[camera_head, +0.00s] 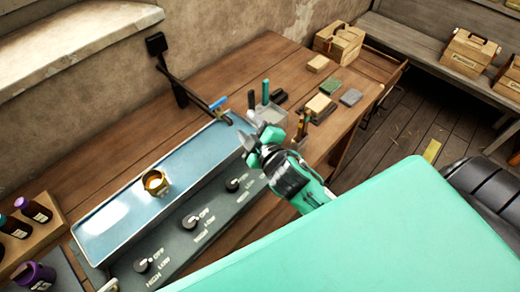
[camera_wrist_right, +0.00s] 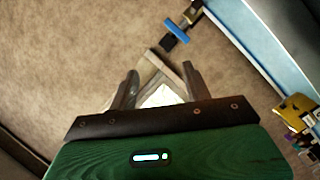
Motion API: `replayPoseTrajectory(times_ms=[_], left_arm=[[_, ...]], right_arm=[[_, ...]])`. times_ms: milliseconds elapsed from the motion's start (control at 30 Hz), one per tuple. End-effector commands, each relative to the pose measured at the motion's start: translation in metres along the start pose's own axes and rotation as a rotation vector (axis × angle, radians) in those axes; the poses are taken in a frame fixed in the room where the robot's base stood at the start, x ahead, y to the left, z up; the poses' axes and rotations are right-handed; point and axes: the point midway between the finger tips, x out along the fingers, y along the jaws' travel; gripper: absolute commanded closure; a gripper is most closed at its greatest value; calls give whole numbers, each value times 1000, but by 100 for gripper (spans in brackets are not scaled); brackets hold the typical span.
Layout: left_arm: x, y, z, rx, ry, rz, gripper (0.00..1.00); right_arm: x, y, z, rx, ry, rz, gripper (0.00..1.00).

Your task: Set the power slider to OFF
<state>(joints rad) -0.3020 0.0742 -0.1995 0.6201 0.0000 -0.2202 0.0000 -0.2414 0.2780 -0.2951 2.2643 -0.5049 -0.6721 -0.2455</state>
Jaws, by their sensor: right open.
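A long blue-topped unit with a dark front panel (camera_head: 168,252) stands on the wooden bench. The panel carries several black knobs (camera_head: 190,222) marked OFF, LOW and HIGH. I cannot make out a separate power slider; part of the panel is hidden behind my mint arm. My right gripper (camera_head: 246,148) is open, its fingers by the right end of the unit in the head view. In the right wrist view the open fingers (camera_wrist_right: 163,88) have a pale, blurred shape between them; I cannot tell whether they touch anything. My left gripper is not in view.
A brass cup-like piece (camera_head: 156,182) sits on the blue top (camera_head: 110,215). A black lever (camera_head: 178,82) stands behind it. A holder with pens (camera_head: 266,112), blocks (camera_head: 320,105) and a wooden box (camera_head: 338,44) are further right. Dark bottles (camera_head: 34,210) stand at left.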

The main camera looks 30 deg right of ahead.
Motion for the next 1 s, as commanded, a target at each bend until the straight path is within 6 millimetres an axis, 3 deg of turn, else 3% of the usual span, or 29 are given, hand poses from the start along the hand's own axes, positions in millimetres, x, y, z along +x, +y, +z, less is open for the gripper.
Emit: replayPoseTrajectory(times_ms=[100, 233, 400, 500, 633, 767, 867, 1000], left_arm=[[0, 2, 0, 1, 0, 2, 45], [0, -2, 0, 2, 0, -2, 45], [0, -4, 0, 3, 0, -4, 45], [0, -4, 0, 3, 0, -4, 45], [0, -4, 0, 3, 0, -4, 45], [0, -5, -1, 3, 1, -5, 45], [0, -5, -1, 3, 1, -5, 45], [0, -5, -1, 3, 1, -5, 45]], right_arm=[[12, 29, -60, -224, 250, 144, 51], [8, 44, -122, -481, 512, 289, 51], [-14, 37, -186, -837, 847, 456, 51], [-30, 20, -209, -1053, 1038, 537, 51], [-47, -10, -220, -1342, 1283, 617, 51], [-56, -41, -210, -1631, 1523, 656, 51], [-56, -61, -188, -1853, 1705, 653, 51], [-46, -76, -142, -2155, 1960, 576, 51]])
